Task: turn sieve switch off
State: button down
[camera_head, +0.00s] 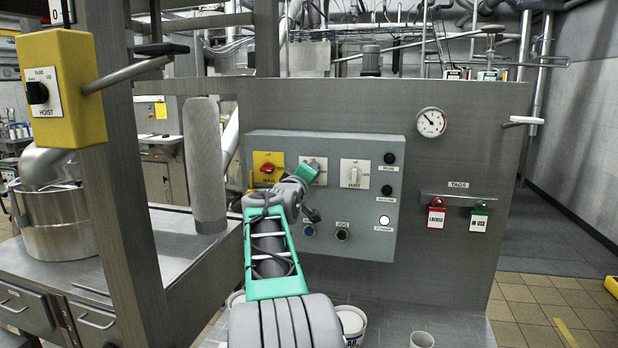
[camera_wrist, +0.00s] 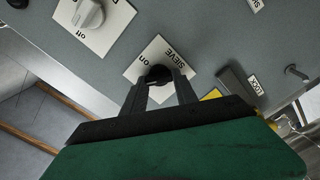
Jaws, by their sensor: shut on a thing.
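The sieve switch plate (camera_wrist: 150,56) is white, with "SIEVE" and "on" readable upside down in the wrist view. Its dark knob (camera_wrist: 158,73) sits between the two fingers of my gripper (camera_wrist: 160,82), which is shut on it. The "off" mark is hidden, and I cannot tell which way the knob points. In the head view the plate (camera_head: 319,166) is in the upper row of the grey control panel (camera_head: 360,225), partly covered by my green-backed gripper (camera_head: 311,168).
The yellow main switch (camera_head: 267,168) is left of the sieve plate, and another white switch plate (camera_head: 354,174) is to its right. Lamps (camera_head: 389,190) line the panel's right side. A gauge (camera_head: 430,122) and hanging tags (camera_head: 479,222) are further right. A yellow hoist box (camera_head: 60,85) stands left.

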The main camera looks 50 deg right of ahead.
jog(key=n, duration=0.6)
jog(key=shift+f+n, duration=0.1)
jog(key=shift+n, duration=0.2)
dwell(0.4)
jog(key=c, duration=1)
grip_release()
jog(key=shift+o, duration=0.2)
jog(key=b+v, duration=0.3)
jog(key=v, duration=0.5)
jog(key=shift+d, duration=0.1)
